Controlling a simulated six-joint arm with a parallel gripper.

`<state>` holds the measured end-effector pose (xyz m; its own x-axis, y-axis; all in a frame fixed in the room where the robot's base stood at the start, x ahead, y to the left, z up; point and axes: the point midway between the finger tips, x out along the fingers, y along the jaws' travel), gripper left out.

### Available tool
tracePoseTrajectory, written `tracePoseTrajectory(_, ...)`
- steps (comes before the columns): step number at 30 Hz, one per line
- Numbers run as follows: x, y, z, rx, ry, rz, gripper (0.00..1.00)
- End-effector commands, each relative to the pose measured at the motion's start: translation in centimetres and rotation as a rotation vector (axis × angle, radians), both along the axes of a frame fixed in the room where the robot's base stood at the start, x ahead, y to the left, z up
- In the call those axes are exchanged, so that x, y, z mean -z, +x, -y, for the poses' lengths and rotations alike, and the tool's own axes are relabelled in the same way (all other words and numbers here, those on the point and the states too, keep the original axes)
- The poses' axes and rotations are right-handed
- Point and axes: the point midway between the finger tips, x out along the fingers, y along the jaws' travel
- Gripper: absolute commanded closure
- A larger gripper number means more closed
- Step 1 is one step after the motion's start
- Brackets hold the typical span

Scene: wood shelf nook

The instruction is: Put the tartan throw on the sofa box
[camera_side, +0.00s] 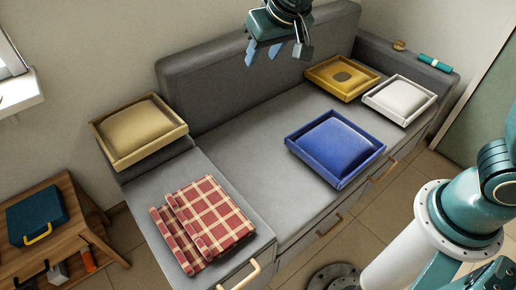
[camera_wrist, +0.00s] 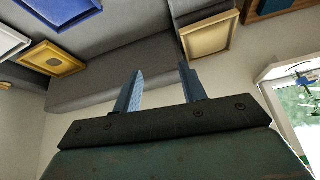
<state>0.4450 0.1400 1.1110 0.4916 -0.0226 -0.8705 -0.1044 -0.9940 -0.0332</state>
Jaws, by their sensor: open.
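The tartan throw (camera_side: 211,218), red and cream check, lies folded in overlapping layers on the grey left end section of the sofa box (camera_side: 262,132). The sofa box also shows in the wrist view (camera_wrist: 118,75), without the throw. My gripper (camera_side: 262,53) is high in front of the backrest, well above and to the right of the throw, apart from everything. In the wrist view its two blue fingers (camera_wrist: 160,70) stand apart with nothing between them.
Framed cushions sit on the sofa: tan (camera_side: 138,131), blue (camera_side: 335,148), yellow (camera_side: 342,76) and white (camera_side: 400,98). A wooden side table (camera_side: 85,225) with a teal case (camera_side: 37,214) stands at left. The seat between the tan and blue cushions is clear.

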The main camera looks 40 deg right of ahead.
Motion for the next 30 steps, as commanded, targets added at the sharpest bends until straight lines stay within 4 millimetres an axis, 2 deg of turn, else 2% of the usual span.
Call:
tracePoseTrajectory(1, -1.0, -1.1, 1.4, 0.002, 0.002, 0.0, 0.58)
tracePoseTrajectory(6, -3.1, -4.7, 4.8, -0.01, 0.007, -0.008, 0.58)
tracePoseTrajectory(15, -5.2, -12.1, 9.6, -0.035, 0.006, -0.017, 0.58)
tracePoseTrajectory(24, -5.2, -19.8, 12.8, -0.066, -0.007, -0.02, 0.58)
tracePoseTrajectory(30, -4.2, -24.2, 13.7, -0.089, -0.021, -0.02, 0.58)
